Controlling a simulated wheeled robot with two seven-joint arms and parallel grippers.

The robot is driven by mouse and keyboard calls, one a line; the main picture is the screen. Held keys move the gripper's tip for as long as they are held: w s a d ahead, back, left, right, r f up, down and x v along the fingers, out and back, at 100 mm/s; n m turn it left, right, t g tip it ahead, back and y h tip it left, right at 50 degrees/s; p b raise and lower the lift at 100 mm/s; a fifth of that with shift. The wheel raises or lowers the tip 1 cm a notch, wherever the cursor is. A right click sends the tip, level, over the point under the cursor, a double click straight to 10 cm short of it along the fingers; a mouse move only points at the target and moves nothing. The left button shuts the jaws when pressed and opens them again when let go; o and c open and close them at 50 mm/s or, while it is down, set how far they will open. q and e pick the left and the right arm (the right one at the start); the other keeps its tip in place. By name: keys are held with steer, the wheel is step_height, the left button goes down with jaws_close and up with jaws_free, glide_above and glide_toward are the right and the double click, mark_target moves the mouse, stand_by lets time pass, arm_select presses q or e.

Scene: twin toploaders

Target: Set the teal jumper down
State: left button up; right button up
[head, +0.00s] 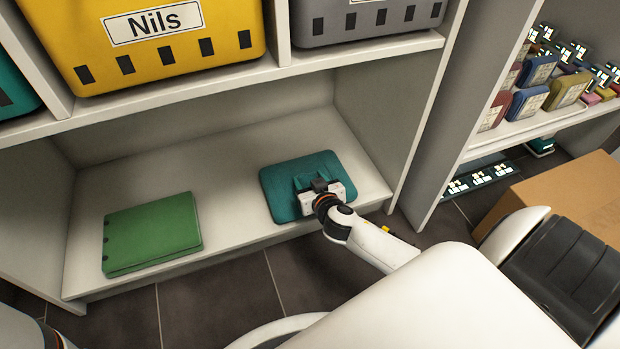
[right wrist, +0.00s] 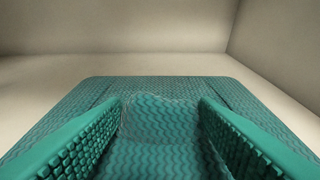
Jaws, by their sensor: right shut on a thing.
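The teal jumper (head: 284,172) is a flat folded square on the right part of the low shelf. It appears to rest on the shelf board. My right gripper (head: 313,184) reaches it from the front right and is shut on a raised fold of its cloth. In the right wrist view, the teal jumper (right wrist: 160,86) lies flat ahead, with a bunched ridge of it between the two fingers of my right gripper (right wrist: 160,112). The jumper's part under the gripper is hidden. My left gripper does not show.
A yellow bin labelled Nils (head: 150,50) and a grey bin (head: 365,18) stand above. A cardboard box (head: 575,195) is at the right.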

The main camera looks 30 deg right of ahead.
steer(key=shift+f, duration=0.15)
steer(key=o, duration=1.3)
